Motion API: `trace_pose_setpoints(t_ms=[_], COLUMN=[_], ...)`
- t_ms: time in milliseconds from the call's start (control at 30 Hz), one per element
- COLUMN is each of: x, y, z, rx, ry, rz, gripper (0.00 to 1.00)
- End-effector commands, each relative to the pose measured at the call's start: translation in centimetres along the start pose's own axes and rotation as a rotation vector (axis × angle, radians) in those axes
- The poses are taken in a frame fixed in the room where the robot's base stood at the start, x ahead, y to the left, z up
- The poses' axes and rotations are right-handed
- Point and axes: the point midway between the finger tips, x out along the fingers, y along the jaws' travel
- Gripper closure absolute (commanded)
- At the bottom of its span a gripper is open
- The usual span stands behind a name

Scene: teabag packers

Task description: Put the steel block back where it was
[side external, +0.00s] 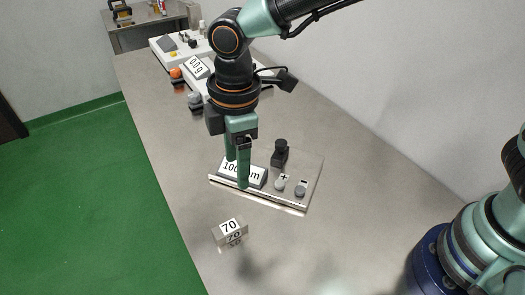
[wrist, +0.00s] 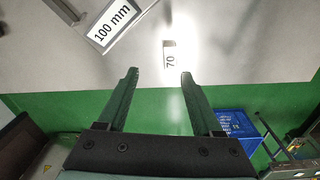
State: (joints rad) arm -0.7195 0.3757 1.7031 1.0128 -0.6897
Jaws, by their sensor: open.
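The steel block (side external: 229,233), labelled 70, stands on the grey table in front of the panel marked 100 mm. In the wrist view the block (wrist: 169,56) lies beyond my fingertips, roughly between them and slightly right of the middle. My gripper (side external: 237,171) is open and points down above the 100 mm panel (side external: 312,190). Nothing is between the fingers in the wrist view (wrist: 159,75). The block is apart from the gripper, and the fingers partly cover the 100 mm sign in the side view.
The panel carries a black knob (side external: 280,152) and small grey buttons marked plus and minus. Farther back are a 0.0 g display (side external: 196,67) and an orange ball (side external: 176,73). A blue crate (wrist: 235,124) is on the green floor. The table around the block is clear.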

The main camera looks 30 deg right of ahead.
Motion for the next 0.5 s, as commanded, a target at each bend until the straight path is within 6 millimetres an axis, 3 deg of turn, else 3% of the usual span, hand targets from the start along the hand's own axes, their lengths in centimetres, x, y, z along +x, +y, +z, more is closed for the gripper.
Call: trace_pose_setpoints(t_ms=[100,200,333,500], x=[-3.5,-5.9,-8.3,-10.2], y=[2.4,3.4,3.9,3.1], z=[4.7,9.1,14.6,21.3], rx=[0.211,0.400,0.641,0.949], ry=[0.053,0.094,0.152,0.230], rz=[0.052,0.093,0.150,0.228], gripper=[0.33,0.33,0.33,0.33])
